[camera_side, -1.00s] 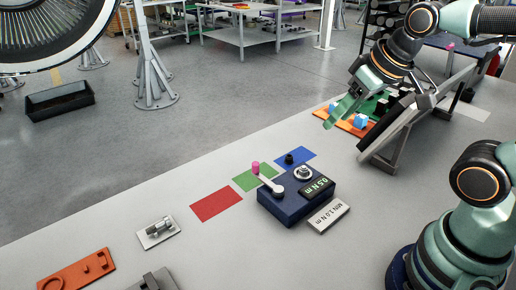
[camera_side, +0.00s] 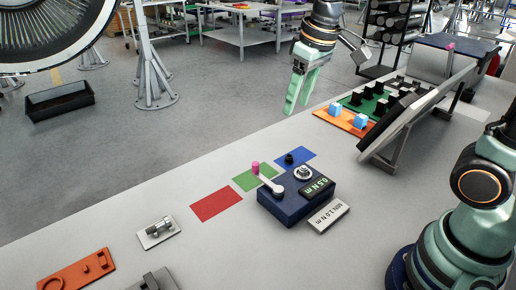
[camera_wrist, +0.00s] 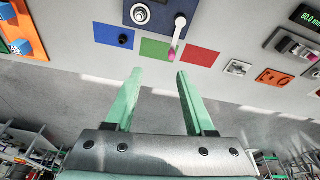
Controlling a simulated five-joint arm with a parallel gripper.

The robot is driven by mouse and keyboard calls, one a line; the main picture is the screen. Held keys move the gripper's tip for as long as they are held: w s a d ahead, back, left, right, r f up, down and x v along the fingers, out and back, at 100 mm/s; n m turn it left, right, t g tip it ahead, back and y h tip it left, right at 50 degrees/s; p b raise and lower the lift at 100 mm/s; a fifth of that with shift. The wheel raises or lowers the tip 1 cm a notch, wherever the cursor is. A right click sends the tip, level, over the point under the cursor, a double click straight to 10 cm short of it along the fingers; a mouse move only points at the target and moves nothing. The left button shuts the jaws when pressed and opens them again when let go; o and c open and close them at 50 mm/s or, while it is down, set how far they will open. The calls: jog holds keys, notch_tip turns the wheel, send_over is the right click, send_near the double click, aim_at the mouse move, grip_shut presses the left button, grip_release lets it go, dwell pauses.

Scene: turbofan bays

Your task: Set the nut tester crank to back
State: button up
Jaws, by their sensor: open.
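The nut tester (camera_side: 290,207) is a dark blue box on the bench with a "0.5 N m" display and a round silver fitting. Its crank (camera_side: 268,183) is a pale lever with a pink knob (camera_side: 256,167) that reaches toward the green patch. In the wrist view the crank (camera_wrist: 178,35) shows at the top, its pink knob (camera_wrist: 172,54) beside the green and red patches. My gripper (camera_side: 289,108) is open and empty, in the air above and behind the tester. In the wrist view my gripper (camera_wrist: 158,74) has its two green fingers apart, with nothing between them.
Red (camera_side: 216,204), green (camera_side: 246,180) and blue (camera_side: 306,154) patches lie flat behind the tester; a black knob (camera_side: 289,158) stands at the blue one. A tilted panel (camera_side: 405,123) and an orange board (camera_side: 345,122) stand right. A silver fixture (camera_side: 158,232) sits left.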

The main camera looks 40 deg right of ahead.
aim_at(255, 163)
jog(key=w+a+f+n+g, duration=0.2)
jog(key=w+a+f+g, duration=0.1)
jog(key=w+a+f, duration=0.4)
jog(key=f, duration=0.3)
jog(key=d+f, duration=0.1)
jog(key=f, duration=0.3)
jog(key=w+d+f, duration=0.1)
jog(key=f, duration=0.3)
jog(key=shift+w+d+f, duration=0.1)
jog(key=shift+d+f, duration=0.1)
grip_shut()
jog(key=shift+r, duration=0.1)
dwell(1.0)
